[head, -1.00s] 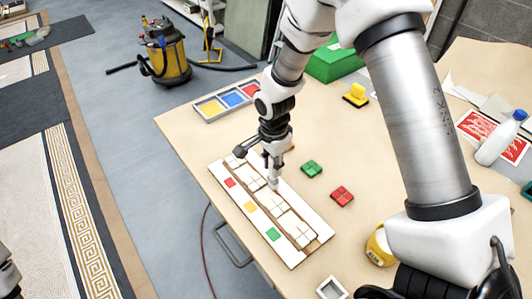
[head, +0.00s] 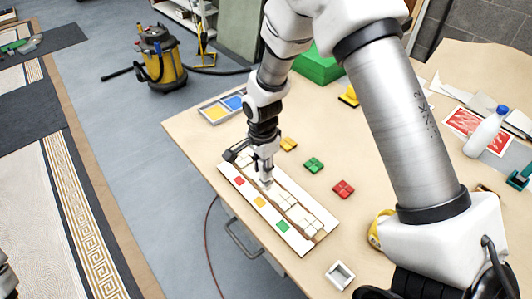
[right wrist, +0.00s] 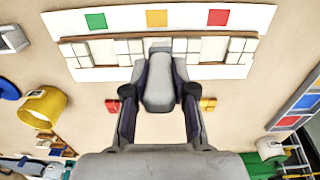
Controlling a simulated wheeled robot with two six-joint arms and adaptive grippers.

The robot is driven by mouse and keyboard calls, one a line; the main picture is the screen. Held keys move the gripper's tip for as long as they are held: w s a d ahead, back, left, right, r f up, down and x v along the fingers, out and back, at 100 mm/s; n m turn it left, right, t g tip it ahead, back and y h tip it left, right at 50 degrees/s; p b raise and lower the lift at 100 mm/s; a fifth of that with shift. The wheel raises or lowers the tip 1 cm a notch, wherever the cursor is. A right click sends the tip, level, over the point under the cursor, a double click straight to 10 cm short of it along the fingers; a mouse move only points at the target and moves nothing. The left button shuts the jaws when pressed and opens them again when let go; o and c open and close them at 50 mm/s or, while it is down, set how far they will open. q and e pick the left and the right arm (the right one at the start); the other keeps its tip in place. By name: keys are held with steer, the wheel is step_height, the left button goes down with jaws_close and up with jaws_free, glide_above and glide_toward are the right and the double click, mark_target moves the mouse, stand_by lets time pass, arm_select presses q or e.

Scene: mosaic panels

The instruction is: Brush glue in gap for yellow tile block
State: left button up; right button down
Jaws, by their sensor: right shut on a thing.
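The white mosaic panel (head: 304,247) lies on the table, with red, yellow (head: 260,202) and green squares along one edge. A row of white tile blocks (head: 287,201) with gaps runs beside them. My right gripper (head: 265,168) is above the panel, shut on a grey brush-like tool (right wrist: 160,85) that points down at the row near the yellow square. The tool hides most of the gap there, and I cannot tell whether its tip touches. The yellow tile block (head: 288,144) lies loose beside the panel, also seen in the right wrist view (right wrist: 208,104).
Loose green (head: 313,165) and red (head: 343,189) tile blocks lie right of the panel. A small square white dish (head: 340,275) stands near the front edge. A tray with coloured compartments (head: 222,106) is behind.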

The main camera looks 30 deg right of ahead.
steer(key=shift+d+r+p, duration=0.15)
steer(key=shift+r+p, duration=0.15)
steer(key=shift+r, duration=0.2)
steer(key=shift+d+r+p, duration=0.15)
steer(key=shift+r+p, duration=0.15)
steer(key=shift+r, duration=0.2)
steer(key=shift+a+r+p, duration=0.15)
steer(key=shift+r+p, duration=1)
steer(key=shift+r, duration=0.25)
steer(key=shift+f, duration=0.1)
